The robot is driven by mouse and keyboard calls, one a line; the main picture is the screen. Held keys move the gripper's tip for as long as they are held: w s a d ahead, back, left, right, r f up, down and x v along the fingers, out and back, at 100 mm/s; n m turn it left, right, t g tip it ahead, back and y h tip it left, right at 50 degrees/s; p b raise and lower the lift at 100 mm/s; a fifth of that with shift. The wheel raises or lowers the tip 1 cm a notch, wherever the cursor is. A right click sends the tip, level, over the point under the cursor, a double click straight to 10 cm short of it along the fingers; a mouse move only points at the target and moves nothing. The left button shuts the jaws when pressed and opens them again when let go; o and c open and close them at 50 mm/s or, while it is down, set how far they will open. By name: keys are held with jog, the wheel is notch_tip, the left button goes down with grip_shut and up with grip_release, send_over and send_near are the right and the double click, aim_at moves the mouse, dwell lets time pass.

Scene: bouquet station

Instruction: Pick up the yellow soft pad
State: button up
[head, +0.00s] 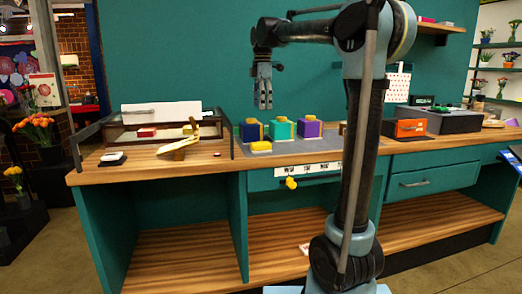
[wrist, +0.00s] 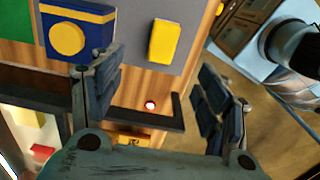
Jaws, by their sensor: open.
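The yellow soft pad (head: 261,147) appears to be the small yellow block lying on the grey mat (head: 315,146), near its front edge, in front of the coloured boxes. In the wrist view the yellow pad (wrist: 164,42) lies flat on the mat, beyond my fingertips and between their lines. My gripper (head: 263,106) hangs pointing down above the boxes in the head view. In the wrist view my gripper (wrist: 158,75) has its fingers wide apart with nothing between them. It is apart from the pad.
A blue box (head: 251,131), a teal box (head: 283,130) and a purple box (head: 309,129) stand behind the pad. A yellow stand (head: 180,146) and a glass-sided case (head: 122,138) are at the left. An orange box (head: 405,128) is at the right. Bare wooden counter (head: 222,160) lies left of the mat.

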send_near(261, 143)
jog(key=f, duration=0.1)
jog(key=w+f, duration=0.1)
jog(key=f, duration=0.3)
jog(key=shift+w+d, duration=0.2)
jog(key=shift+w, duration=0.05)
jog(key=shift+s+a+f, duration=0.1)
jog(key=shift+s+f, duration=0.05)
jog(key=shift+f, duration=0.75)
jog(key=shift+s+a+f, duration=0.1)
jog(key=shift+s+f, duration=0.05)
jog(key=shift+f, duration=0.75)
jog(key=shift+s+a+f, duration=0.1)
jog(key=shift+s+f, duration=0.05)
jog(key=shift+f, duration=0.75)
jog(key=c, duration=1.1)
